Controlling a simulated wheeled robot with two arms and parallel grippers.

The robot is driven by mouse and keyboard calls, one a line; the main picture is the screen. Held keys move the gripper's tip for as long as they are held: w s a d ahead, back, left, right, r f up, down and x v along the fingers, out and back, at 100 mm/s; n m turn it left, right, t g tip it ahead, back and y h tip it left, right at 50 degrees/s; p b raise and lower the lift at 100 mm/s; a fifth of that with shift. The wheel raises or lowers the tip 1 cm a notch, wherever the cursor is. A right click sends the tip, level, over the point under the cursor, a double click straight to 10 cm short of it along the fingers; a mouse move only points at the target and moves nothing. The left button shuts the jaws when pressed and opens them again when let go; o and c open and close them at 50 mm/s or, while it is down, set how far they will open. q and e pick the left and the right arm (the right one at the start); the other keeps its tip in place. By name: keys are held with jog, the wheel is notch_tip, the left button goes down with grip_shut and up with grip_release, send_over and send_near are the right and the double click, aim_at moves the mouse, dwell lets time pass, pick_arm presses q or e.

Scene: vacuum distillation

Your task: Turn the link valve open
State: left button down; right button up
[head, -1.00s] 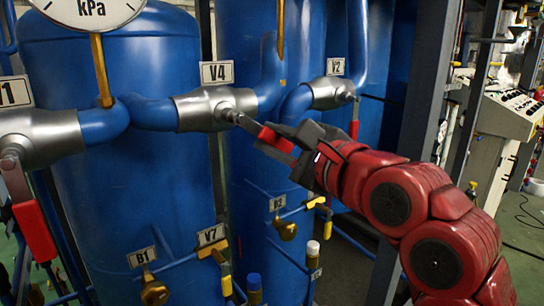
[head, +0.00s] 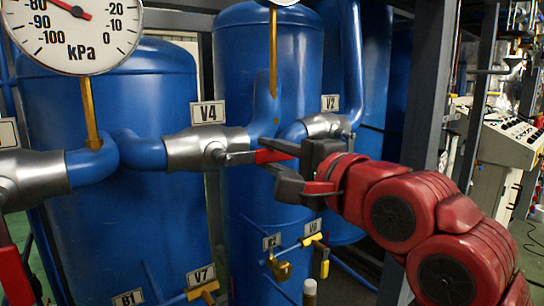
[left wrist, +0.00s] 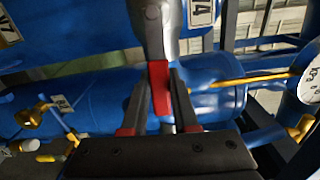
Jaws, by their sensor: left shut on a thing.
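The valve labelled V4 (head: 205,149) is a silver body in the blue pipe between two blue tanks. Its lever has a red grip (head: 268,156) and points right, nearly level and roughly along the pipe. My left gripper (head: 288,165) is shut on the red grip, with its dark fingers around the lever's outer end. In the left wrist view the red grip (left wrist: 160,82) sits between the two fingers, below the silver valve body (left wrist: 155,25). The fingers hide part of the grip. My right gripper is not in view.
A kPa pressure gauge (head: 78,28) stands at the upper left. The V2 valve (head: 322,125) lies close behind my gripper. Another silver valve with a red lever (head: 12,275) is at the far left. Smaller brass valves sit lower down. A grey post (head: 428,90) stands behind my arm.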

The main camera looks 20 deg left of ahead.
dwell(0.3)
pick_arm(q)
jog(key=c, duration=0.7)
grip_release()
jog(key=b+v, duration=0.2)
jog(key=v, duration=1.5)
jog(key=shift+s+d, duration=0.15)
jog(key=shift+s, duration=0.05)
